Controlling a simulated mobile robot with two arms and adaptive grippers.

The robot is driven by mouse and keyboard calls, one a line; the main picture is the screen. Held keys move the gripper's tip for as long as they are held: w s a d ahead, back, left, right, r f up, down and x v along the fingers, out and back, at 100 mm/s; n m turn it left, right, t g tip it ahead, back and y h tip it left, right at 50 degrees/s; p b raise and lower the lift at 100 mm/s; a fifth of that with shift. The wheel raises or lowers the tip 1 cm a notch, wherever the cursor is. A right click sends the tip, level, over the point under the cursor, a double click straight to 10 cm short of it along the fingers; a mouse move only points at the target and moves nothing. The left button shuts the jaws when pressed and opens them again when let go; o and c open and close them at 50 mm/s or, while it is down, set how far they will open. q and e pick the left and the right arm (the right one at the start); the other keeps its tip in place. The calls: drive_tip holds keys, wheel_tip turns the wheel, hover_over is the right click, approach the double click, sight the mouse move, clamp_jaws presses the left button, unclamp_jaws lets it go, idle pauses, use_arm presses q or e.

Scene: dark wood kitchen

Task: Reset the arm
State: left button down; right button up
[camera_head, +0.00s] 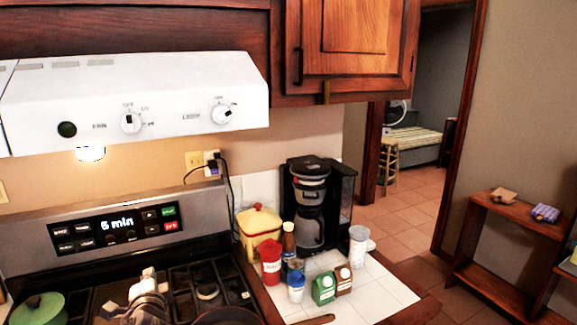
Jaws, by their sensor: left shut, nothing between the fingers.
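My left gripper (149,274) shows at the bottom of the head view, left of centre, over the stove (195,290). It is pale with darker parts, its fingers are together, and I see nothing held between them. The lower part of its arm is cut off by the bottom edge of the view. My right gripper is not in view.
A green lidded pot (38,308) is left of the gripper, and a reddish pan (228,316) is at the bottom right. A white tiled counter (385,297) holds a coffee maker (310,205), a yellow canister (258,226) and several small containers. A white range hood (140,100) hangs above.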

use_arm(q)
drive_tip(key=s+d+f+n+g+h, duration=0.2)
drive_tip(key=s+d+f, duration=0.1)
drive_tip(key=s+f, duration=0.45)
drive_tip(key=s+d+f+n+g+h, duration=0.1)
drive_tip(key=s+d+f+n+g, duration=0.15)
drive_tip(key=s+f, duration=0.45)
drive_tip(key=s+d+f+n+g+h, duration=0.2)
drive_tip(key=s+d+g, duration=0.1)
drive_tip(key=s, duration=0.8)
drive_tip(key=s+d+f+n+g+h, duration=0.2)
drive_tip(key=s+d+f+n+g, duration=0.1)
drive_tip(key=s, duration=0.9)
wheel_tip(320, 180, down, 33)
drive_tip(key=s+g+b, duration=0.2)
drive_tip(key=b, duration=0.4)
drive_tip(key=s+a+f+b, duration=0.2)
drive_tip(key=s+f+b, duration=0.2)
drive_tip(key=s+f, duration=1.2)
wheel_tip(320, 180, down, 3)
drive_tip(key=shift+a+m+g, duration=0.4)
drive_tip(key=shift+m+g, duration=0.05)
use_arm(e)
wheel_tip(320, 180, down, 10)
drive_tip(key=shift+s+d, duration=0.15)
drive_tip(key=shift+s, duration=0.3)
use_arm(q)
drive_tip(key=shift+s, duration=0.1)
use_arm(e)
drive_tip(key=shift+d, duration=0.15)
